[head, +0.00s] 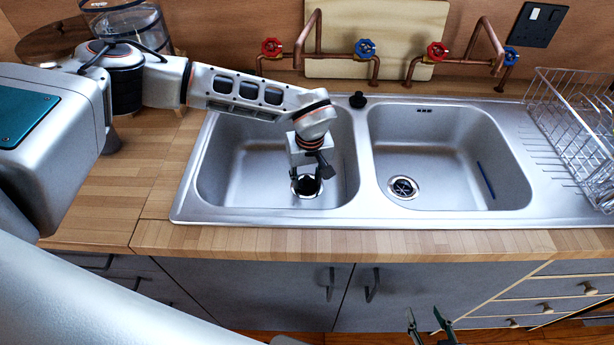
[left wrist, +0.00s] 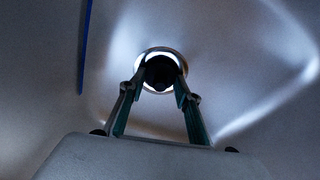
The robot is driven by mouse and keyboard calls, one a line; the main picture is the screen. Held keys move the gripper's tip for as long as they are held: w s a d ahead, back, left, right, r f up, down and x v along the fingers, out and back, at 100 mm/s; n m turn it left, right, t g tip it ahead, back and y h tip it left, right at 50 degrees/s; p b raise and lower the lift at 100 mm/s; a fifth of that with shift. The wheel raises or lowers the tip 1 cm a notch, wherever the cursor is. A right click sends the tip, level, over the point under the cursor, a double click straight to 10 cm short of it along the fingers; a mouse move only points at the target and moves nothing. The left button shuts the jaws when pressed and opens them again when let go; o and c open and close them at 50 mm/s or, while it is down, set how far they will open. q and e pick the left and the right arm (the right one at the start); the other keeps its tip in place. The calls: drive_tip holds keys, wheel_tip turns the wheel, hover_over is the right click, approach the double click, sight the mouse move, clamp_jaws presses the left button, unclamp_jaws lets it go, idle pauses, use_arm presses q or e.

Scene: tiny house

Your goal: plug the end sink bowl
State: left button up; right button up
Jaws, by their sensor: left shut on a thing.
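The double sink has a left bowl (head: 235,175) and a right bowl (head: 450,150). My left gripper (head: 306,187) reaches down into the left bowl, its fingertips at the drain. In the left wrist view, my left gripper (left wrist: 161,92) is shut on a dark plug (left wrist: 160,72), in line with the bright drain ring (left wrist: 181,58). I cannot tell whether the plug is seated or just above the hole. Another black plug (head: 358,100) stands on the sink's back ledge. The right bowl's drain (head: 403,187) is uncovered. My right gripper (head: 428,322) is open and empty, low in front of the cabinets.
Copper pipes with red and blue taps (head: 365,48) run behind the sink. A wire dish rack (head: 575,125) stands on the right drainer. A blue strip (head: 486,180) shows in the right bowl. The wooden counter (head: 130,195) left of the sink is mostly clear.

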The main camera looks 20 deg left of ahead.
sight(309, 189)
use_arm(q)
drive_tip(key=shift+f, duration=0.15)
drive_tip(key=o, duration=1)
drive_tip(key=r, duration=0.4)
drive_tip(key=s+r, duration=0.1)
drive_tip(key=r, duration=0.3)
drive_tip(key=d+r, duration=0.1)
drive_tip(key=r, duration=0.3)
drive_tip(key=shift+s, duration=0.3)
